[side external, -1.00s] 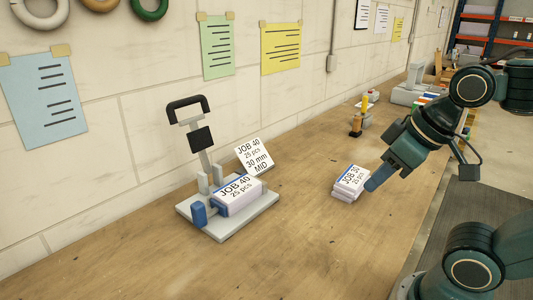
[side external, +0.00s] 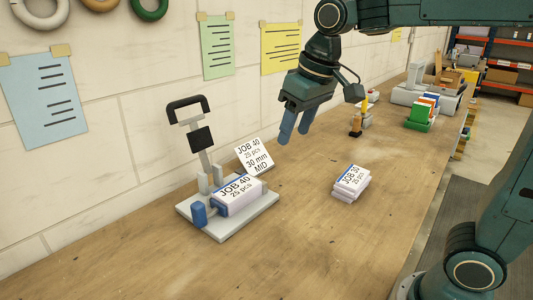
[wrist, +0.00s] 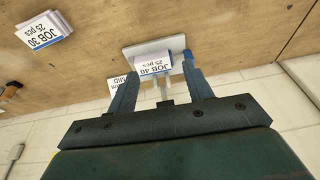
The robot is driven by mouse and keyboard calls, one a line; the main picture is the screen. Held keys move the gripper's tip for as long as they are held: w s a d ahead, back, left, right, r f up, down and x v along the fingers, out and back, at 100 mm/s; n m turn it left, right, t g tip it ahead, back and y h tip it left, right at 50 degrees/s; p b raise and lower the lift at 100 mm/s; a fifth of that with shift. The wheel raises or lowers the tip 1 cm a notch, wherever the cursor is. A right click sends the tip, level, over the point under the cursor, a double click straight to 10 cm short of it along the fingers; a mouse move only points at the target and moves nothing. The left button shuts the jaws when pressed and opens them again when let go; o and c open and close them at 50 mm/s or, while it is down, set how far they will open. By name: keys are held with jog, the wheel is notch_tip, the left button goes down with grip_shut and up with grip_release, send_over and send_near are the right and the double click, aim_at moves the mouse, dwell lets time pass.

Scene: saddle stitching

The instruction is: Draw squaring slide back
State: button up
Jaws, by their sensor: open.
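The stitcher's grey base plate (side external: 245,224) stands on the bench, with a black-handled lever (side external: 188,104) rising from it. A white stack labelled JOB 40 (side external: 240,196) lies on the plate; it also shows in the wrist view (wrist: 153,66). An upright blue block (side external: 199,214), which looks like the squaring slide's grip, stands at the plate's left front, beside the stack's blue-faced end. My gripper (side external: 294,136) is open and empty, above and to the right of the stitcher, pointing down. In the wrist view its fingers (wrist: 157,66) straddle the line of sight to the stack.
A card reading JOB 40, 30 mm MID (side external: 255,157) stands behind the plate. A JOB 30 stack (side external: 350,184) lies to the right on bare bench. The wall runs close behind the stitcher.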

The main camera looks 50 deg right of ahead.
jog(key=w+a+f+g, duration=0.1)
jog(key=w+a+f, duration=0.1)
jog(key=w, duration=0.5)
jog(key=w+a+f+g, duration=0.1)
jog(key=w+a+f, duration=0.1)
jog(key=w, duration=0.4)
jog(key=g, duration=0.1)
send_over(197, 204)
notch_tip(197, 204, down, 10)
jog(key=shift+r, duration=0.25)
jog(key=shift+f, duration=0.1)
notch_tip(197, 204, down, 14)
jog(key=shift+r, duration=0.2)
